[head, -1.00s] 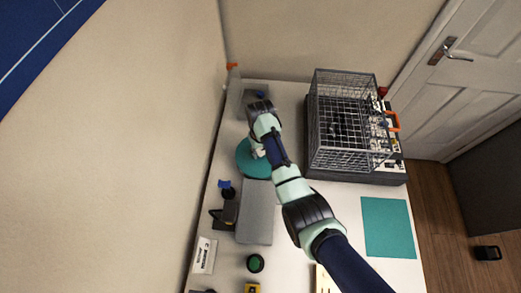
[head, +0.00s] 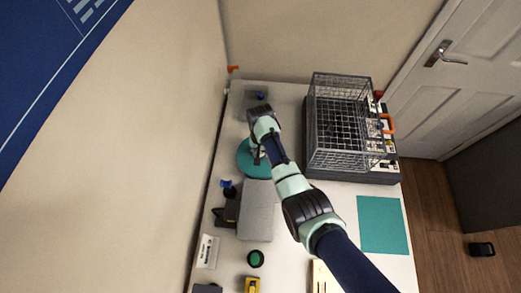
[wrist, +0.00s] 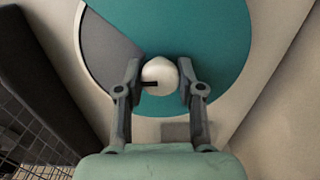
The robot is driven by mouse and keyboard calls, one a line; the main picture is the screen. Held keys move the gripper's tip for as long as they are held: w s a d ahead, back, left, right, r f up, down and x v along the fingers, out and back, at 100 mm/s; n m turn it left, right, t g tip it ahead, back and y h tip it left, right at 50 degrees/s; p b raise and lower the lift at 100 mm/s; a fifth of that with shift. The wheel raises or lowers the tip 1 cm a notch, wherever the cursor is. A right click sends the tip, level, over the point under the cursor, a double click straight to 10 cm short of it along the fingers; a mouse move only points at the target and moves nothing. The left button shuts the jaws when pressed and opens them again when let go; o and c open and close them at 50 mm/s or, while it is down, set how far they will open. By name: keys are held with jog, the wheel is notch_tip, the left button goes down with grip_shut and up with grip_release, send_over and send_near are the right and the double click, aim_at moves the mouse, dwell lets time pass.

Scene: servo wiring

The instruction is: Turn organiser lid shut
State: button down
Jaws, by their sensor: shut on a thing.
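The organiser lid is a round teal disc (head: 249,170) on the left part of the table, partly hidden under my arm in the head view. In the wrist view the teal lid (wrist: 215,35) fills the upper middle, with a dark grey wedge (wrist: 108,60) on the left side of the round. A pale round knob (wrist: 160,72) with a small dark mark stands on it. My gripper (wrist: 160,82) is shut on this knob, one finger on each side. In the head view my gripper (head: 257,155) is small and its fingers are hard to make out.
A wire cage (head: 340,120) on a dark base stands to the right. A grey block (head: 257,212) lies just in front of the lid. A transparent grey piece (head: 250,103) is behind it. A teal mat (head: 382,225) lies at front right, with bare table (head: 330,200) beside it.

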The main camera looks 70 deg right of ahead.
dwell(0.5)
jog(key=c, duration=0.7)
grip_release()
notch_tip(320, 180, up, 12)
jog(key=shift+r, duration=0.1)
